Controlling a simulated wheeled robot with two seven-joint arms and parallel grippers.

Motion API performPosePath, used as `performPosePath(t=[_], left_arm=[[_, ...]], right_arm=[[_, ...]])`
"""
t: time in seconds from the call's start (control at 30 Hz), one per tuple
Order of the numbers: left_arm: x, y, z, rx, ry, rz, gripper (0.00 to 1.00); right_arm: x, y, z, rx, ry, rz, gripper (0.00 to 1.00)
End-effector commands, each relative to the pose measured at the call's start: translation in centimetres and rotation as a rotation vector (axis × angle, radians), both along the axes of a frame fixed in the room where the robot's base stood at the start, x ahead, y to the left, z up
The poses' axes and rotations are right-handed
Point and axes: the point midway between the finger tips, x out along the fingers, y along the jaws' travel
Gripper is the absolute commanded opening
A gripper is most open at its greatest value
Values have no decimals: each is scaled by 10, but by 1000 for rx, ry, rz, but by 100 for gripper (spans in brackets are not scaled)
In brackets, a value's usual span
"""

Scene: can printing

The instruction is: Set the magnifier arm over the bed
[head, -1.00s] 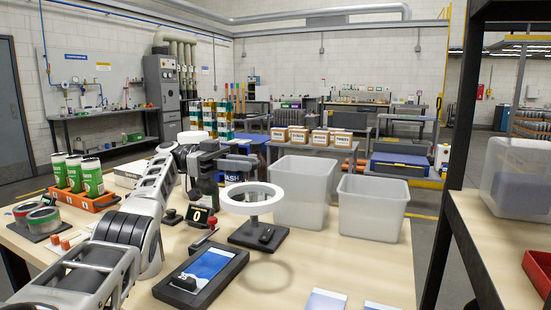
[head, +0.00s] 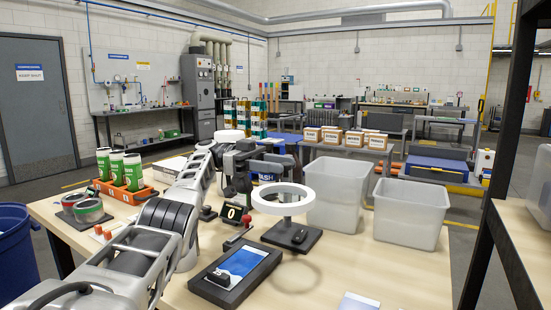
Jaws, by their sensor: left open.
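The magnifier is a white ring (head: 259,200) on a short post over a dark base (head: 292,238), standing on the table. Its ring is level and stands behind and to the right of the bed, not above it. The bed (head: 240,266) is a blue plate in a black frame near the table's front, with a small dark block on it and a red-knobbed lever at its far left corner. My left gripper (head: 268,158) is open and empty, above and just behind the ring, apart from it. My right gripper is out of view.
A counter reading 0 (head: 234,213) stands left of the ring. Two translucent bins (head: 408,213) stand right of it. Green cans (head: 133,171) in an orange tray and tape rolls (head: 88,209) lie at left.

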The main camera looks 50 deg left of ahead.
Motion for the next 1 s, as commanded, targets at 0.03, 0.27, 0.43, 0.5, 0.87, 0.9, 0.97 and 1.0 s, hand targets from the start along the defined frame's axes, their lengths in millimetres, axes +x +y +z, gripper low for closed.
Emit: performPosePath(t=[0.03, 0.27, 0.43, 0.5, 0.87, 0.9, 0.97, 1.0], left_arm=[[0, 0, 3, 0, -2, 0, 43], [-1, 0, 32, 2, -3, 0, 43], [-10, -9, 42, 5, -3, -1, 43], [-15, -14, 49, 5, -5, 0, 43], [-55, -53, 96, 5, -5, -1, 43], [-61, -59, 100, 4, -6, 0, 43], [-69, -66, 105, 5, -6, 0, 43], [-74, -72, 109, 4, -6, 0, 43]], right_arm=[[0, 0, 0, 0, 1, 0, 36], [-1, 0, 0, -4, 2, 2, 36], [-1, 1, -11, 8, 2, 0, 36], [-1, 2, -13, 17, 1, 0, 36], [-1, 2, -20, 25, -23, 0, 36], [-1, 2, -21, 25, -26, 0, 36], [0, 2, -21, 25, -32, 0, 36], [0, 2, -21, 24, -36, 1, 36]])
